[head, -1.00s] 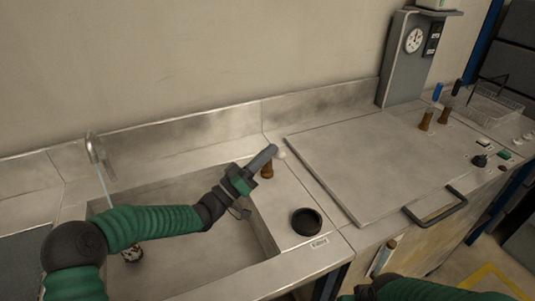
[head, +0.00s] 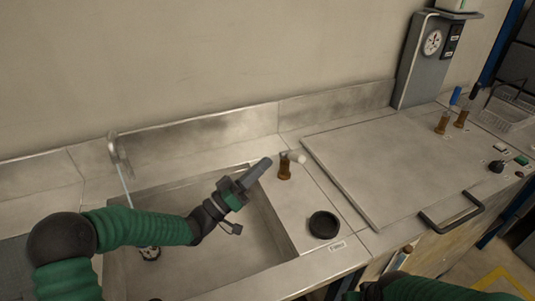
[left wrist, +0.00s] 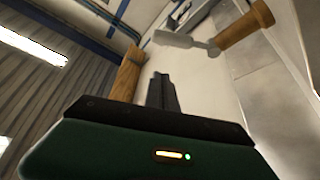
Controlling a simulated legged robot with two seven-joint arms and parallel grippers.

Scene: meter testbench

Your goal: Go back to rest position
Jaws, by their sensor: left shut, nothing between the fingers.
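My left gripper (head: 258,169) reaches from the left over the right part of the sink. Its grey fingers are shut with nothing between them and point up and to the right. They are just left of a small brown post (head: 285,171) with a white knob (head: 297,157), with a narrow gap in the picture. In the left wrist view the shut fingers (left wrist: 162,92) point up past brown and grey fittings. A green part of my right arm (head: 430,289) shows at the bottom edge; its gripper is out of view.
The metal sink (head: 180,278) has a faucet (head: 118,155) with a thin stream running. Further right are brown-based valves (head: 443,122), a gauge (head: 432,42) and a wire basket (head: 508,108).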

